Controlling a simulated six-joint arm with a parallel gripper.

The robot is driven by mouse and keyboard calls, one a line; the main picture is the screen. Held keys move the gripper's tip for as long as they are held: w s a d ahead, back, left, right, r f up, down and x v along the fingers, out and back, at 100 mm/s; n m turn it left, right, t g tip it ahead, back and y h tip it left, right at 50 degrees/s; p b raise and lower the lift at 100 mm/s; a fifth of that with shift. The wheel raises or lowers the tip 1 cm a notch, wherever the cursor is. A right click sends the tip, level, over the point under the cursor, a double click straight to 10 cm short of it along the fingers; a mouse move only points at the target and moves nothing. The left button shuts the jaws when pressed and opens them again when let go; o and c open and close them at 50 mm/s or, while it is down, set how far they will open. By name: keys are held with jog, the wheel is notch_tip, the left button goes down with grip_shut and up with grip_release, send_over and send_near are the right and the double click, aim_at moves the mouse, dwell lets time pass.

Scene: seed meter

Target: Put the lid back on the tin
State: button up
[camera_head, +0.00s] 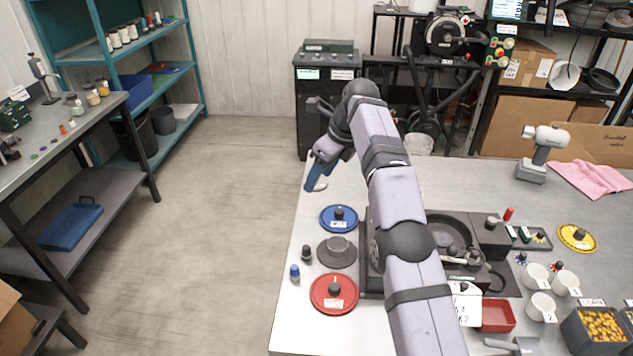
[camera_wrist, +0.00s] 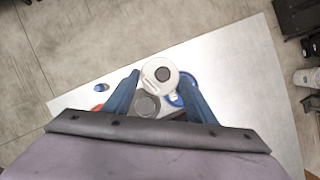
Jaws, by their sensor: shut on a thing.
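My gripper (camera_head: 314,178) is at the far left of the workbench, fingers pointing down. Its blue fingers also show in the wrist view (camera_wrist: 160,80), closed about a pale round piece with a dark knob (camera_wrist: 162,74), which looks like the lid. Only a pale edge of the lid (camera_head: 320,185) shows below the fingers in the head view. It appears held above the bench. I cannot make out the tin for certain; my arm hides part of the bench.
A blue disc (camera_head: 339,218), a dark grey disc with a raised centre (camera_head: 337,251) and a red disc (camera_head: 334,293) lie along the left side. A small blue-topped piece (camera_head: 295,272) stands near the edge. A dark machine (camera_head: 455,235) fills the middle.

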aim_at(325, 186)
jog(key=v, duration=0.2)
jog(key=shift+d+r, duration=0.2)
jog(key=shift+r, duration=0.1)
jog(key=shift+a+f, duration=0.1)
jog(key=shift+s, duration=0.1)
jog(key=shift+r+p, duration=0.25)
jog(key=shift+p, duration=0.05)
jog(key=shift+s+d+r, duration=0.1)
jog(key=shift+d+r, duration=0.05)
jog(key=shift+d, duration=0.1)
